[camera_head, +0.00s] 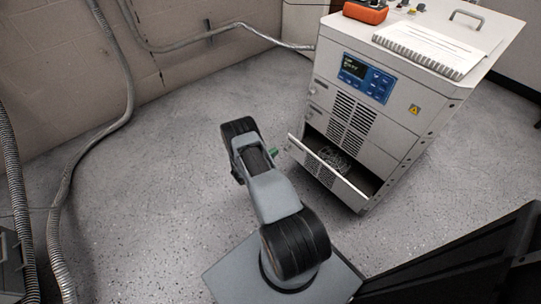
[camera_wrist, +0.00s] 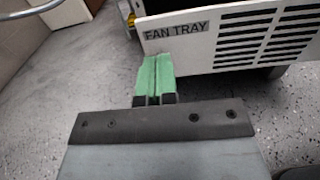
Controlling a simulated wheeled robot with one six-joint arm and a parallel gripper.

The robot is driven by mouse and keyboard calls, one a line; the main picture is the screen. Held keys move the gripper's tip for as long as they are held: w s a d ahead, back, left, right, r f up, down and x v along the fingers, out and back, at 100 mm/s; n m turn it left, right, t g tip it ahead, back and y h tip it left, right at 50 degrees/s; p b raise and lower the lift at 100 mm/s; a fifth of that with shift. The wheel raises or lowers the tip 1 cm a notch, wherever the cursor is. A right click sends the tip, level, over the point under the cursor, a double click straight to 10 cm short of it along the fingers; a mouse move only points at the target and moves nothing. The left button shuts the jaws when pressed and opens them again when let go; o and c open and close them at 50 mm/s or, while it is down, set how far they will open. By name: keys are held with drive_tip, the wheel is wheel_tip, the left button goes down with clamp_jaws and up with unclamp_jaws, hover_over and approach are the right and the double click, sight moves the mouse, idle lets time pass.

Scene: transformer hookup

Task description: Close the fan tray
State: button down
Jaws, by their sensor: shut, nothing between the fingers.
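The fan tray (camera_head: 328,175) is pulled out at the bottom of the white cabinet, and a round fan guard (camera_head: 335,157) shows inside it. In the wrist view, the tray's white front panel (camera_wrist: 205,47) carries the label "FAN TRAY" and rows of dark slots. My gripper (camera_head: 274,153) is at the left end of the tray front in the head view. In the wrist view, its green fingertips (camera_wrist: 154,75) are shut together with nothing between them. They overlap the lower left part of the panel under the label. I cannot tell whether they touch it.
The white cabinet (camera_head: 345,107) has a display panel (camera_head: 366,78) and vents above the tray. An orange device (camera_head: 365,12) and a spiral notebook (camera_head: 428,48) lie on top. Conduits (camera_head: 122,110) run along the left wall. The speckled floor (camera_head: 160,180) left of the cabinet is clear.

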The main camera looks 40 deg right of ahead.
sight(293, 139)
drive_tip(key=d+b, duration=0.2)
drive_tip(key=d, duration=0.7)
drive_tip(key=shift+d, duration=0.25)
